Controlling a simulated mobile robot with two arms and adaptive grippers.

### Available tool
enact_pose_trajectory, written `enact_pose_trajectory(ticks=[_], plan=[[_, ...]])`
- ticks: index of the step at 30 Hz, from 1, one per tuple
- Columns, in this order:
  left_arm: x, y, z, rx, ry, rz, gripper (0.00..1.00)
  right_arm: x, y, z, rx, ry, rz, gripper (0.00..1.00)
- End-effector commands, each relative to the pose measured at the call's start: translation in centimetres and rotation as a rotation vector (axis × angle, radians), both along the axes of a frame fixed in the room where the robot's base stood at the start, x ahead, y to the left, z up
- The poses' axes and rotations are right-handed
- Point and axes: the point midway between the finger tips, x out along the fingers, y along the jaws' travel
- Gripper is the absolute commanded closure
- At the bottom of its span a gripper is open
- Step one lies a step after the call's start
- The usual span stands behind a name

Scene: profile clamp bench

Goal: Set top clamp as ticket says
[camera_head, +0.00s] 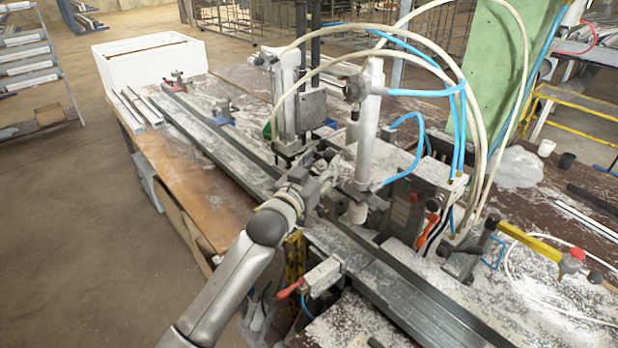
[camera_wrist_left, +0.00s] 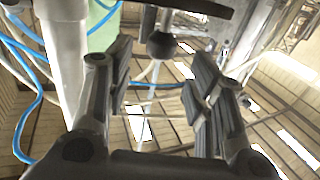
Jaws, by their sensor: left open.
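My left gripper (camera_head: 322,163) reaches in under the upright clamping unit (camera_head: 298,105) in the middle of the bench. In the left wrist view the gripper (camera_wrist_left: 165,90) is open, its two dark padded fingers apart. A dark rounded knob (camera_wrist_left: 162,45) under a dark bar (camera_wrist_left: 190,7) shows beyond the gap between the fingers; I see no contact. I cannot tell whether this is the top clamp. A pale vertical cylinder (camera_head: 369,125) stands right of the gripper and also shows in the left wrist view (camera_wrist_left: 62,60). No readable ticket shows. My right gripper is out of view.
A long metal profile rail (camera_head: 405,290) runs along the bench. White and blue hoses (camera_head: 465,95) arch over the unit. A yellow lever (camera_head: 530,240) is at right, a white box (camera_head: 150,70) at back left.

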Motion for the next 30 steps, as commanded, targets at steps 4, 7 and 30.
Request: enact_pose_trajectory(ticks=[4,7,30], plan=[[-2.3,1.1,0.0,-0.001,-0.001,0.001,0.51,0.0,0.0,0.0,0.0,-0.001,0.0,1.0],[-3.6,1.6,0.0,-0.001,-0.001,0.001,0.51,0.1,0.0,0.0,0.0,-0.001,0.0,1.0],[-7.1,3.4,-3.1,0.017,0.086,0.029,0.51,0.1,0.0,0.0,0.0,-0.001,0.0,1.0]])
